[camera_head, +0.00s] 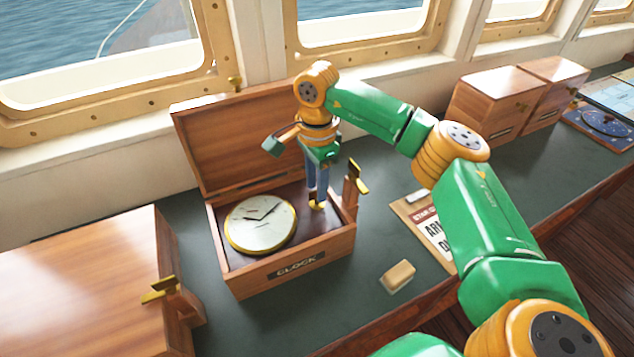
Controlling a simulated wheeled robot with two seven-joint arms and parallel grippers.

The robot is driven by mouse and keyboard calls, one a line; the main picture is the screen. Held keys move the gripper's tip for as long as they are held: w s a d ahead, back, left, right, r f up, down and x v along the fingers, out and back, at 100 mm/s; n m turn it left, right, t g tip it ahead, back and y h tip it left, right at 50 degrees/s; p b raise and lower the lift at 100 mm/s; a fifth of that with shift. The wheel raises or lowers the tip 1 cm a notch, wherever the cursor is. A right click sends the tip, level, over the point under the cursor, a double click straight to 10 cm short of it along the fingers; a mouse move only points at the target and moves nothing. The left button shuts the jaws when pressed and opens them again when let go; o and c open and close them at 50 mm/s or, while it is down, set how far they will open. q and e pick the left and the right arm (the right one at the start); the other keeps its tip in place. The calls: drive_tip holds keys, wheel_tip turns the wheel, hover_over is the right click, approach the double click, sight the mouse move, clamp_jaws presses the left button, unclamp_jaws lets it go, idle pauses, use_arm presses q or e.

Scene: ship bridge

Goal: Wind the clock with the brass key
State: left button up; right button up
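The clock (260,222) has a pale round dial with dark hands and a brass rim. It lies face up in the left part of an open wooden box (290,274) labelled CLOCK. My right gripper (317,197) points down into the right part of this box, beside the clock and apart from it. Its blue fingers are close together. A small brass piece (317,205), which looks like the key, shows at the fingertips; its shape is mostly hidden. I cannot tell whether the fingers grip it. My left gripper is out of view.
The raised lid (235,145) stands behind the clock. A wooden post with a brass catch (357,178) rises at the box's right side. A closed wooden box (90,285) is at left. A small tan block (398,276) and a printed board (428,228) lie right.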

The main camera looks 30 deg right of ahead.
wheel_tip(320, 180, up, 6)
drive_tip(key=shift+r+b, duration=0.1)
drive_tip(key=shift+b, duration=0.65)
drive_tip(key=shift+r, duration=0.45)
